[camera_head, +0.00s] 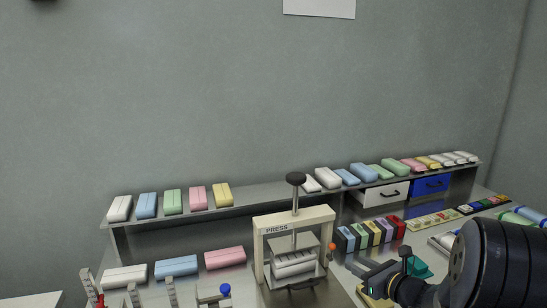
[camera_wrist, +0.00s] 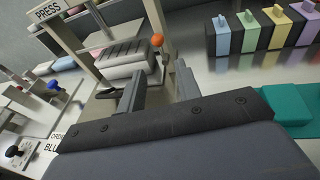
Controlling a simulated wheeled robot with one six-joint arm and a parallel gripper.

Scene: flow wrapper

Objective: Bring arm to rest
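My gripper (camera_head: 357,275) is at the lower right in the head view, just right of the press (camera_head: 325,222). In the wrist view its two grey fingers stand apart, and the gripper (camera_wrist: 157,85) is open with nothing between them. The fingers point toward the press (camera_wrist: 75,35), whose orange knob (camera_wrist: 157,40) shows beyond them. My dark arm comes in from the right edge of the head view.
A pale ridged block (camera_head: 294,268) sits in the press. Coloured holders (camera_head: 372,234) stand behind the gripper, with a teal object (camera_head: 418,268) close to it. A shelf (camera_head: 265,197) with several coloured packs runs along the wall. The space above the shelf is clear.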

